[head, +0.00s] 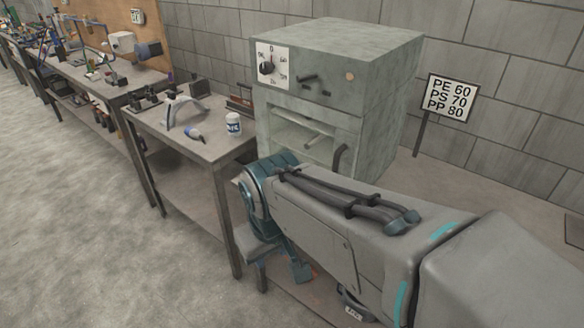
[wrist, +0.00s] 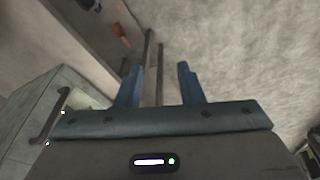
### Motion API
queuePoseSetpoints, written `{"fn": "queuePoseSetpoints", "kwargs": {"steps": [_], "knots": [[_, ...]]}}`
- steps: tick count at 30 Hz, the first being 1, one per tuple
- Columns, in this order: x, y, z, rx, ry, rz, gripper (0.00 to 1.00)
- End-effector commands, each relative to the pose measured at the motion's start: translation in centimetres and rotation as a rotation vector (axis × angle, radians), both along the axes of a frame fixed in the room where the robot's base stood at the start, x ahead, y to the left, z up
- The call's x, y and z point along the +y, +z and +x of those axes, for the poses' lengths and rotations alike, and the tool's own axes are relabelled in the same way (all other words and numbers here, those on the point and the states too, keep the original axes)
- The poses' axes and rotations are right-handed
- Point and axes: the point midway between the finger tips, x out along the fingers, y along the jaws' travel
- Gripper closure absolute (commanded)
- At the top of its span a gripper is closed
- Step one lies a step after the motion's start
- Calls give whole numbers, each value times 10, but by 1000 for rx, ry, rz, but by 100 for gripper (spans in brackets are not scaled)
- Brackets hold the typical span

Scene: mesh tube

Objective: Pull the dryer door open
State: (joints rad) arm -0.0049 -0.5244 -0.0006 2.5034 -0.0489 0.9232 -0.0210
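The dryer (head: 390,75) is a grey-green box with a dial on its upper front. Its front shows a pale, recessed or windowed area (head: 303,135); I cannot tell whether this is glass. A dark curved handle (head: 342,160) stands at the right of the front, partly hidden by my arm. In the wrist view, a dark bar handle (wrist: 50,115) lies on a grey panel at the left, outside my fingers. My gripper (wrist: 160,70) is open and empty, with its two blue fingers apart. In the head view it is low, in front of the dryer and mostly hidden by my arm.
A longer workbench (head: 95,80) runs further left. A sign (head: 447,98) stands right of the dryer. The floor (head: 80,240) at left is clear.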

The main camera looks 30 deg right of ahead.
Motion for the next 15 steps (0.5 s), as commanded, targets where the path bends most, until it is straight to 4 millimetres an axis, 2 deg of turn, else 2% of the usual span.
{"fn": "queuePoseSetpoints", "kwargs": {"steps": [5,8,11,15], "knots": [[-41,-38,0,214,170,-233,66],[-73,-55,5,386,321,-420,66],[-104,-65,17,560,476,-611,66],[-139,-71,47,795,692,-876,66]]}}
